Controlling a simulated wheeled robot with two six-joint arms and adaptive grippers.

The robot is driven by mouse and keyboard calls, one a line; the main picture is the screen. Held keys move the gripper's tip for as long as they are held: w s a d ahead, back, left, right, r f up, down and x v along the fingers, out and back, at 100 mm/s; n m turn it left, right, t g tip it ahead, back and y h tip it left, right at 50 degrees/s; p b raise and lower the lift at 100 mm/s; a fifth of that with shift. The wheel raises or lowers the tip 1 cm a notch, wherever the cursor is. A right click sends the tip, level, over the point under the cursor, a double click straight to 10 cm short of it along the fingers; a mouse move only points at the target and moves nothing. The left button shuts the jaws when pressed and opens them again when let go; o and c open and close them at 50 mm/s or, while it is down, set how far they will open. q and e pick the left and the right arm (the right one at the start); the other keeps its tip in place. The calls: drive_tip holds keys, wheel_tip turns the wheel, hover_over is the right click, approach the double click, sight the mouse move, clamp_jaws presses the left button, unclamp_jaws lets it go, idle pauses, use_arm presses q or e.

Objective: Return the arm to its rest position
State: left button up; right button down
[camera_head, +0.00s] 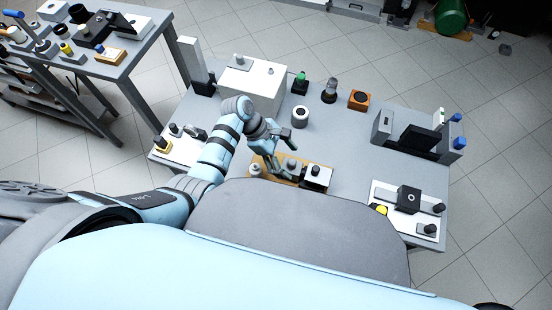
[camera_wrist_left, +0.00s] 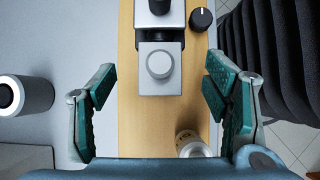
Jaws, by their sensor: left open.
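My left arm (camera_head: 215,155) comes in from the left and reaches over the grey table (camera_head: 345,145). My left gripper (camera_head: 283,153) is open and empty above the wooden board (camera_head: 318,187). In the left wrist view, the spread fingers of the gripper (camera_wrist_left: 160,86) lie either side of a grey block with a round pale knob (camera_wrist_left: 160,64) on the board. I see no contact with it. A small pale cylinder (camera_wrist_left: 192,145) shows near the right finger. My right gripper is not in view.
A white box (camera_head: 255,85) stands beyond the arm. A white-and-black cylinder (camera_head: 300,117) and an orange block (camera_head: 359,100) stand on the table. A white plate with a black cube (camera_head: 408,198) lies at the right. A second table (camera_head: 105,65) stands at the upper left.

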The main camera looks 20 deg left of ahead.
use_arm(q)
drive_tip(key=p+v, duration=0.4)
drive_tip(key=v, duration=0.1)
drive_tip(key=shift+a+r+p, duration=0.2)
drive_tip(key=shift+r+p, duration=0.05)
drive_tip(key=shift+p, duration=0.1)
